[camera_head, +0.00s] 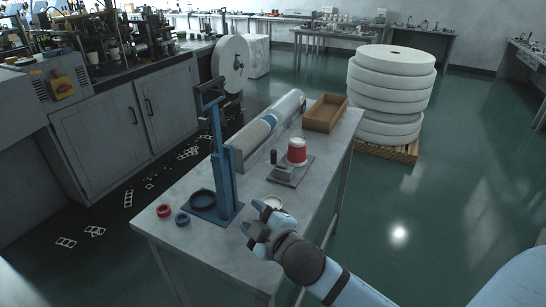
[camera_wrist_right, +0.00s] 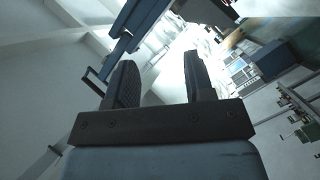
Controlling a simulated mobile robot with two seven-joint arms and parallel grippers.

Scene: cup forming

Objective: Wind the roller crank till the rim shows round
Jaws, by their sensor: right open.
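The roller crank (camera_head: 274,160) stands on a small grey base plate (camera_head: 291,171) on the table, with its dark knob pointing up. Beside it on the same plate, a red cup (camera_head: 297,155) with a pale top sits upright; I cannot tell how round its rim is. My right gripper (camera_head: 254,218) is open, near the front of the table, in front of the crank and apart from it. In the right wrist view its two dark fingers (camera_wrist_right: 160,82) stand apart with nothing between them. My left gripper is in neither view.
A tall blue lever press (camera_head: 225,165) stands left of my right gripper. A red ring (camera_head: 164,210) and a blue ring (camera_head: 182,219) lie by its foot. A pale round piece (camera_head: 273,202) lies near the gripper. A long roll (camera_head: 270,125) and a wooden tray (camera_head: 325,113) are behind.

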